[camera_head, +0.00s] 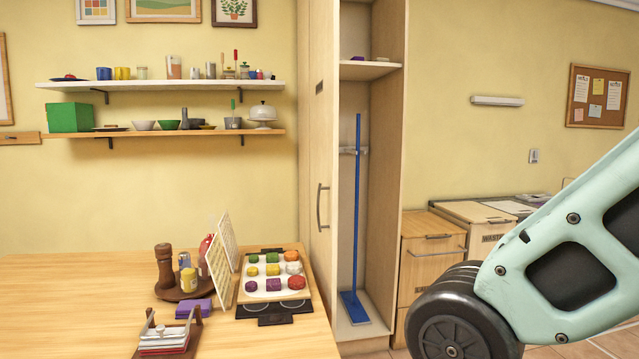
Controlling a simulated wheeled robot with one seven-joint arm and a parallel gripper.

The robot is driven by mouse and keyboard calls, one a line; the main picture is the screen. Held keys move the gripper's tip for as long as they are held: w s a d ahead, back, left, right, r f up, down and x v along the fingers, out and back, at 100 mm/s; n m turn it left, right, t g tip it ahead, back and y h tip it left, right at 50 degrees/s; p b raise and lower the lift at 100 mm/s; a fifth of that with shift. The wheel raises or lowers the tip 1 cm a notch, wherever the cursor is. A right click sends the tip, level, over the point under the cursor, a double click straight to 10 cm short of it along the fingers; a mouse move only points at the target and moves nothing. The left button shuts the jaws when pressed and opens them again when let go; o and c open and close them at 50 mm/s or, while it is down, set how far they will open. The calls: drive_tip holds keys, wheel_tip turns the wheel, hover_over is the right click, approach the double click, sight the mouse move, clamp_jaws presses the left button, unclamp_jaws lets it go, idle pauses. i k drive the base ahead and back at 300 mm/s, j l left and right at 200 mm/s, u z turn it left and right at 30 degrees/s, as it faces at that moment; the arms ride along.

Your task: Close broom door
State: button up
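The broom cabinet (396,180) is a tall, light wood cupboard in the middle of the head view, and its front stands open. The broom door (317,130) is swung out to the left, seen at a steep angle, with a grey bar handle (322,207) on its face. A blue broom (356,215) stands upright inside, held by a clip, with its flat head on the cabinet floor. Part of my mint-green arm fills the lower right. My gripper is not in view.
A wooden table (90,290) with a tray of colored pieces (271,278) reaches close to the door's lower part. Wooden waste bins (480,225) stand right of the cabinet. Two wall shelves (170,85) hang at left. Floor shows little at the bottom right.

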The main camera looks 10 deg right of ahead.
sight(325, 15)
drive_tip(key=l+z, duration=0.15)
drive_tip(key=l, duration=0.2)
drive_tip(key=i+l+z, duration=0.15)
drive_tip(key=l, duration=0.15)
drive_tip(key=i+l+u, duration=0.6)
drive_tip(key=i+u, duration=0.3)
drive_tip(key=i, duration=0.1)
